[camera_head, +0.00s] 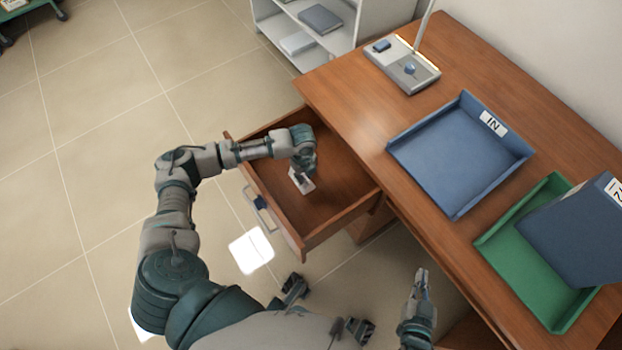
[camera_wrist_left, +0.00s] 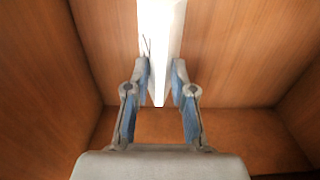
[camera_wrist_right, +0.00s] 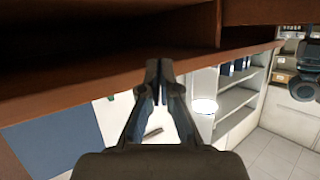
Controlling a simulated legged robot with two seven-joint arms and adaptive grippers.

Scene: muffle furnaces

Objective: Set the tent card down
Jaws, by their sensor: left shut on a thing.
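The white tent card (camera_head: 302,182) is inside the open desk drawer (camera_head: 335,222), low over or touching its wooden bottom; I cannot tell which. My left gripper (camera_head: 302,172) reaches down into the drawer from the left and is shut on the card. In the left wrist view the card (camera_wrist_left: 160,45) stands edge-on between the left fingertips (camera_wrist_left: 162,75), with the drawer's wooden walls around it. My right gripper (camera_head: 422,275) is below the desk's front edge, away from the card. In the right wrist view its fingertips (camera_wrist_right: 159,72) are together and empty.
On the desk (camera_head: 375,130) stand a lamp base (camera_head: 402,66), a blue IN tray (camera_head: 450,160) and a green tray (camera_head: 510,265) with a dark blue binder (camera_head: 575,235) over it. Grey shelves (camera_head: 345,35) stand behind. The drawer bottom around the card looks clear.

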